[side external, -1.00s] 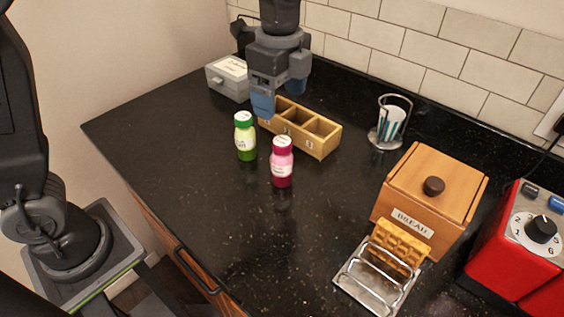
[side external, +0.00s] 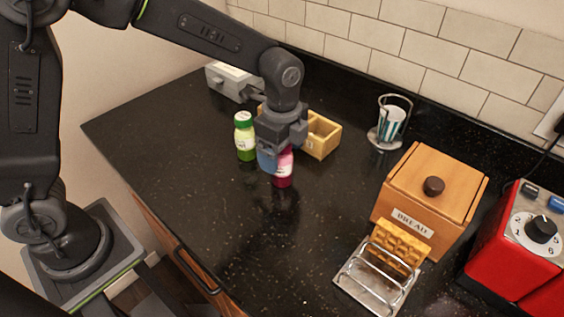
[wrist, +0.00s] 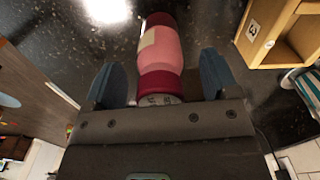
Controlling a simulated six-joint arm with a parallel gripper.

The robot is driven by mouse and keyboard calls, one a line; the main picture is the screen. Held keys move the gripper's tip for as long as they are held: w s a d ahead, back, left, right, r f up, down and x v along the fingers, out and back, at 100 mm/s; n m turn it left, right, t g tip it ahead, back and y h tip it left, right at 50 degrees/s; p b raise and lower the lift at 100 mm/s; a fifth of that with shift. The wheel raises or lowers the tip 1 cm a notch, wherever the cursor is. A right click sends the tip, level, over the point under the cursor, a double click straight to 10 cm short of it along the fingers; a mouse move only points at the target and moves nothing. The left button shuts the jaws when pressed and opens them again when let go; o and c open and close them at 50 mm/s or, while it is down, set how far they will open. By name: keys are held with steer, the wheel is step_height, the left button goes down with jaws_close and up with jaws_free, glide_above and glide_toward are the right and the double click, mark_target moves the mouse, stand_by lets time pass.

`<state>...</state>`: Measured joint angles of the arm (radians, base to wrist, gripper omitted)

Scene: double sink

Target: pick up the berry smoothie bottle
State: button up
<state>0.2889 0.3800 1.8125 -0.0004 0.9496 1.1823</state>
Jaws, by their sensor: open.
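The berry smoothie bottle (side external: 284,172) is pink with a dark magenta cap and stands upright on the black counter. My gripper (side external: 275,160) is directly over it, pointing down, and hides its top and part of its left side in the side view. In the wrist view the bottle (wrist: 161,55) lies between the two blue fingers of my gripper (wrist: 160,82). The fingers are open, with a visible gap on each side of the bottle. The cap is close to the gripper's palm.
A green bottle (side external: 245,137) stands just left of my gripper. A wooden divided box (side external: 322,139) is close behind. A grey box (side external: 229,82) is at the back left. A bread box (side external: 420,203) and toast rack (side external: 372,283) stand to the right. The front counter is clear.

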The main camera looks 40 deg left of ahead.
steer(key=shift+f, duration=0.35)
steer(key=shift+c, duration=0.2)
steer(key=c, duration=1.1)
